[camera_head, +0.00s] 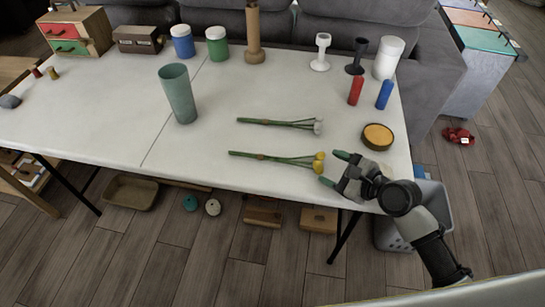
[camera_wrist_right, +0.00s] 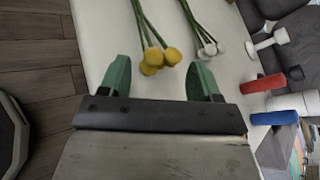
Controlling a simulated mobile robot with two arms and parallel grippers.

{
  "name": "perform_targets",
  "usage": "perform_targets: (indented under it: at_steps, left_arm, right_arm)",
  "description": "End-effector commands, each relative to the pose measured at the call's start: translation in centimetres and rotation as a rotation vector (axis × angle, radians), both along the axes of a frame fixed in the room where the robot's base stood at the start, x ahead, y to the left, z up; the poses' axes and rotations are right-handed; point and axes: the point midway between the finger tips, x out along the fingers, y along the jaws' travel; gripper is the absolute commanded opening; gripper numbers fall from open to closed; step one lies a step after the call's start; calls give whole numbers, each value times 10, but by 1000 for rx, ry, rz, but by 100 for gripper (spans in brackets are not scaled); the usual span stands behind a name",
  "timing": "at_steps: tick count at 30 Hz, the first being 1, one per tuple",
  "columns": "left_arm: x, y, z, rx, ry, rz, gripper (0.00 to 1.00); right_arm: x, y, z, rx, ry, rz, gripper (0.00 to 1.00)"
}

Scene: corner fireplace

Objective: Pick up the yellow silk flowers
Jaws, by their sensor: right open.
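The yellow silk flowers (camera_head: 290,160) lie flat on the white table, with green stems pointing left and yellow heads at the right end. My right gripper (camera_head: 333,168) is open beside the yellow heads, just to their right in the head view. In the right wrist view, the yellow flowers (camera_wrist_right: 153,58) show ahead of my open, empty right gripper (camera_wrist_right: 160,78), with their heads between the directions of the two green fingertips. I cannot tell whether the fingers touch them. My left gripper is in neither view.
White silk flowers (camera_head: 290,124) lie parallel behind the yellow ones. A round yellow-topped tin (camera_head: 377,136), a red cylinder (camera_head: 355,91) and a blue cylinder (camera_head: 384,95) stand nearby. A tall green vase (camera_head: 178,94) stands at left. The table's (camera_head: 90,120) front left is clear.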

Motion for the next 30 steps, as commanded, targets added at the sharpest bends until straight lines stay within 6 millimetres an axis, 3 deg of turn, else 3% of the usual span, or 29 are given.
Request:
perform_targets:
  at_steps: [9,19,25,30]
  left_arm:
    - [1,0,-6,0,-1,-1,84]
    - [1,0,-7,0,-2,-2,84]
    - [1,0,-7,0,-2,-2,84]
    - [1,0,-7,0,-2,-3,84]
  right_arm:
    - [33,22,-16,-1,-3,-1,63]
    - [39,28,-20,-2,-1,-1,63]
    - [39,27,-20,-3,-1,-1,34]
    - [39,27,-20,-2,-1,-1,33]
